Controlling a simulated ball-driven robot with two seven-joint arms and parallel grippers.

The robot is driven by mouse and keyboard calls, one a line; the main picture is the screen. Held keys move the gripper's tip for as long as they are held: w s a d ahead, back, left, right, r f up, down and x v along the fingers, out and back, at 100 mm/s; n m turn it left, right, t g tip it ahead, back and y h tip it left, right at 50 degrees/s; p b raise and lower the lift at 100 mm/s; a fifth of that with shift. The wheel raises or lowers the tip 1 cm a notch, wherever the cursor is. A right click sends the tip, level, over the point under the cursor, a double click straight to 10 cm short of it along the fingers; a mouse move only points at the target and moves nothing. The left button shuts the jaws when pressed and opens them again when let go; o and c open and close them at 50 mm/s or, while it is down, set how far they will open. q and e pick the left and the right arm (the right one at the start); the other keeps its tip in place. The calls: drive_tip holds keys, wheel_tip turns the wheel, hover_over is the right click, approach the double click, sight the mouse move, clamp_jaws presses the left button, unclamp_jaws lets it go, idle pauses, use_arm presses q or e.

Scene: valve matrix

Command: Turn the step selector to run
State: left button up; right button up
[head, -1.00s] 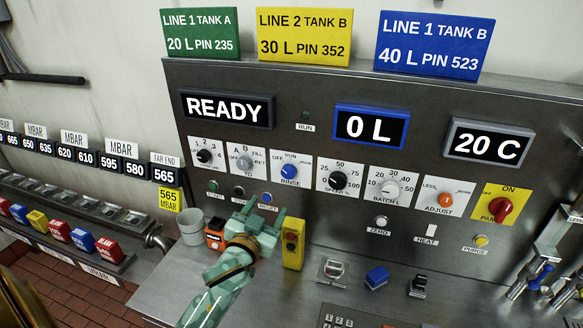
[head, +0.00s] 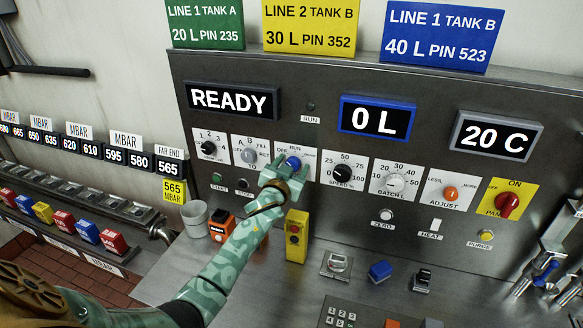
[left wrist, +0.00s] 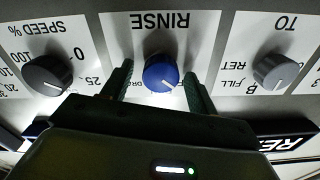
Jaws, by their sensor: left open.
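The step selector is a blue round knob (head: 293,161) on a white plate marked RUN at the top and, in the wrist view, RINSE. In the head view my left gripper (head: 289,168) is at this knob and partly covers it and its plate. In the left wrist view, which is upside down, the blue knob (left wrist: 161,74) sits between the two dark fingers (left wrist: 160,84), one on each side. The gripper is open, with small gaps to the knob. I cannot clearly tell the knob's pointer direction. My right gripper is not in view.
A grey-pointer knob (head: 249,155) and the black SPEED knob (head: 342,173) flank the selector closely. The display (head: 233,101) reads READY.

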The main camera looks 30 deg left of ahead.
use_arm(q)
drive_tip(key=shift+c, duration=0.3)
drive_tip(key=c, duration=0.9)
drive_tip(key=shift+c, duration=0.2)
drive_tip(key=m, duration=0.4)
drive_tip(key=shift+d, duration=0.1)
drive_tip(key=m, duration=0.5)
drive_tip(key=shift+f+m, duration=0.1)
drive_tip(key=shift+m, duration=0.2)
drive_tip(key=o, duration=1)
